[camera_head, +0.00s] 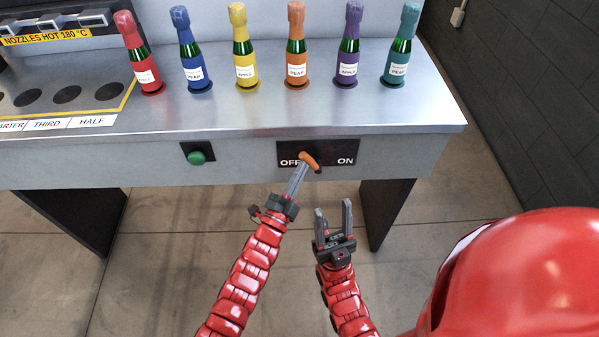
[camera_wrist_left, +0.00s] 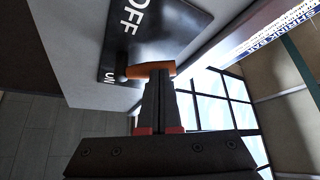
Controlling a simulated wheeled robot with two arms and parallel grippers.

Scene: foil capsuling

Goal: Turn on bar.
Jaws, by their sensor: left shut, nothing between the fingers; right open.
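The bar is a short orange lever (camera_head: 310,160) on a black switch plate (camera_head: 341,152) on the front of the metal counter. OFF is printed left of it and ON right of it. In the head view it slants, its upper end near the OFF lettering. My left gripper (camera_head: 301,168) is shut and empty, its tips right at the lever, seemingly touching it. The wrist view shows the orange lever (camera_wrist_left: 151,70) just beyond the shut fingertips (camera_wrist_left: 160,78); contact is unclear. My right gripper (camera_head: 333,217) is open and empty, below and right of the switch.
A green button (camera_head: 196,158) sits on the counter front to the left. Several foil-topped bottles stand on the counter (camera_head: 420,115). A nozzle machine (camera_head: 60,30) is at the far left. Dark legs hold up the counter, with open floor below.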

